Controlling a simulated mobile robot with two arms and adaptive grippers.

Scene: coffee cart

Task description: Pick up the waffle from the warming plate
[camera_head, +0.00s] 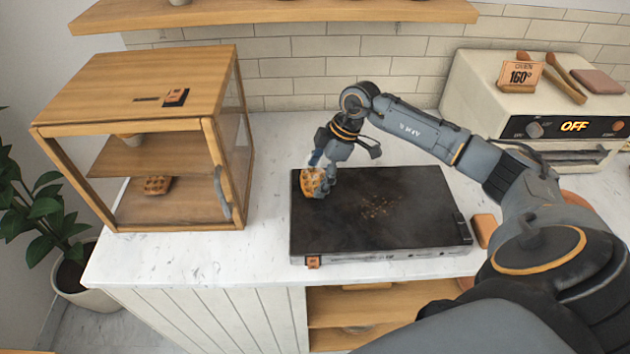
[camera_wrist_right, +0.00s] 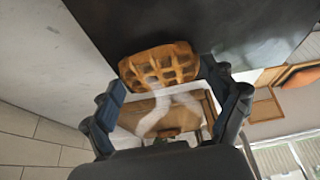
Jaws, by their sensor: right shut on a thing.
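A golden-brown waffle (camera_head: 312,183) is at the far left corner of the black warming plate (camera_head: 405,205) in the head view. My right gripper (camera_head: 321,178) is shut on it. In the right wrist view the waffle (camera_wrist_right: 160,66) sits between the two fingertips of the right gripper (camera_wrist_right: 170,85). A pale wisp like steam shows in front of it. Whether the waffle still touches the plate is hard to tell. My left gripper is out of view.
A wooden display cabinet (camera_head: 140,85) with another waffle (camera_head: 158,185) inside stands left. An oven (camera_head: 545,110) reading OFF stands at the back right. White marble counter (camera_head: 265,160) is clear between cabinet and plate. A wooden shelf (camera_head: 270,14) hangs above.

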